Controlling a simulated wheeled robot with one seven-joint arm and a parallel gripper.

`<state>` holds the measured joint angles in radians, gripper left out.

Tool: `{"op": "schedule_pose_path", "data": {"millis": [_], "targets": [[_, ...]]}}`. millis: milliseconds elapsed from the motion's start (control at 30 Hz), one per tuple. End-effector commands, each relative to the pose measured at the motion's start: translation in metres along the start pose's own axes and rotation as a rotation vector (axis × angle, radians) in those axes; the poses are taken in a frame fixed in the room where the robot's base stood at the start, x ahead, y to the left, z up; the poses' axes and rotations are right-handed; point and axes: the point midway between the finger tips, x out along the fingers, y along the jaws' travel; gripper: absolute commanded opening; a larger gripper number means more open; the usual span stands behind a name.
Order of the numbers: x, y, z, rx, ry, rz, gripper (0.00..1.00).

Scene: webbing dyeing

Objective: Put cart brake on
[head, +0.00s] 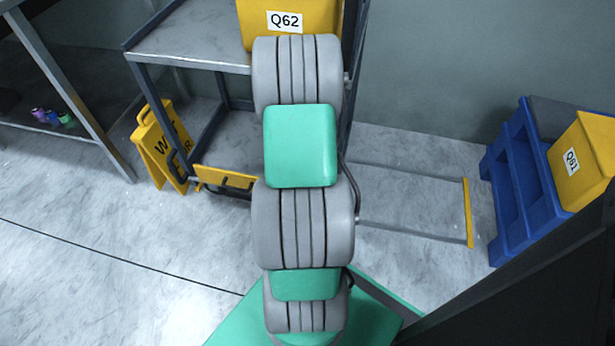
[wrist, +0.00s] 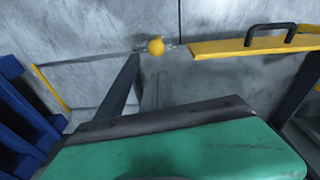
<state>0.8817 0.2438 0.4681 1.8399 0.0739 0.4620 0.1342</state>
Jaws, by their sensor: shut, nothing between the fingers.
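The cart (head: 190,42) is a dark blue-grey metal frame with a grey top shelf, partly hidden behind my arm in the head view. Low on it is a yellow plate with a black handle (head: 228,179), which also shows at the upper right of the wrist view (wrist: 232,46). A yellow ball knob (wrist: 156,46), apparently the brake lever's end, sits just left of that plate in the wrist view. It is hidden in the head view. My gripper (wrist: 165,122) is shut and empty, its green and dark body filling the lower wrist view, apart from the knob. Its fingertips are not clearly visible.
A yellow Q62 bin (head: 290,18) stands on the cart. A yellow wet-floor sign (head: 158,150) is left of it. A blue pallet (head: 513,170) and a yellow Q61 bin (head: 585,160) are at the right. Floor between cart and pallet is clear, with a yellow-ended marked bay.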

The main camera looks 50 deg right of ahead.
Motion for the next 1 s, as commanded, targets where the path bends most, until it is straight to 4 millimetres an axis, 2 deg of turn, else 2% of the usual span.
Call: {"op": "schedule_pose_path", "data": {"millis": [33, 200, 400, 533, 1000], "targets": [[0.016, 0.000, 0.002, 0.000, -0.004, 0.001, 0.00], [0.053, 0.000, 0.002, 0.000, -0.004, 0.000, 0.00], [0.080, 0.000, 0.001, -0.001, -0.002, 0.000, 0.00], [0.086, 0.000, 0.001, -0.001, -0.002, 0.000, 0.00], [0.083, -0.001, 0.003, -0.001, -0.002, 0.000, 0.00]]}}
